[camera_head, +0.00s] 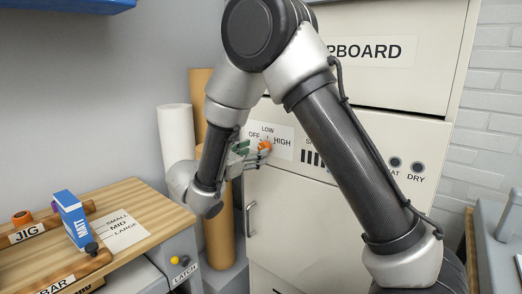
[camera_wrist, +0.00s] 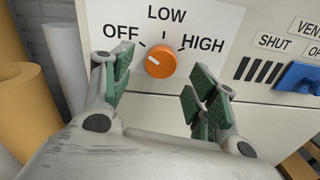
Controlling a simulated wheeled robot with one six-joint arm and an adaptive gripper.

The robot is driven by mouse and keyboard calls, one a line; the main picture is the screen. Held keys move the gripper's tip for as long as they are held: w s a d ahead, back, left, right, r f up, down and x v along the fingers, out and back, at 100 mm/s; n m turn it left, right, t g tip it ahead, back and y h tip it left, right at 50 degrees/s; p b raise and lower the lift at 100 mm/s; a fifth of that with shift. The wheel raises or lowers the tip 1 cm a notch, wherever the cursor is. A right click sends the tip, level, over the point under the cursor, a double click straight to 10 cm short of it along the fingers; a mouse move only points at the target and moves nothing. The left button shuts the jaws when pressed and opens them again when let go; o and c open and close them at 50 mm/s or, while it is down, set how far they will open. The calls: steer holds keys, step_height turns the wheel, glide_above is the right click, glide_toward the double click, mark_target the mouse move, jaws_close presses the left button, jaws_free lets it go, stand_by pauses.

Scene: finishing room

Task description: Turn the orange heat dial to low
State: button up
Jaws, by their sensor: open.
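The orange heat dial (camera_wrist: 161,62) is on a white label on the front of a pale cabinet, with OFF at left, LOW at top and HIGH at right. Its white mark points to the upper left, toward the OFF side. The dial also shows in the head view (camera_head: 265,146), partly behind my gripper (camera_head: 248,155). In the wrist view my gripper (camera_wrist: 160,80) is open, with one green-padded finger left of the dial and one right of it. Neither finger appears to touch the dial; the exact gap in depth is unclear.
A blue vent slider (camera_wrist: 300,77) is right of the dial. A cabinet door handle (camera_head: 250,218) is below. Paper rolls (camera_head: 177,140) stand at left. A wooden bench (camera_head: 150,205) with a blue box (camera_head: 74,218) is at lower left. Two dark knobs (camera_head: 406,164) are at right.

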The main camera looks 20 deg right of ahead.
mark_target(262, 148)
steer(key=x, duration=0.4)
steer(key=c, duration=1)
steer(key=shift+m, duration=0.4)
steer(key=m, duration=1)
steer(key=shift+m, duration=0.4)
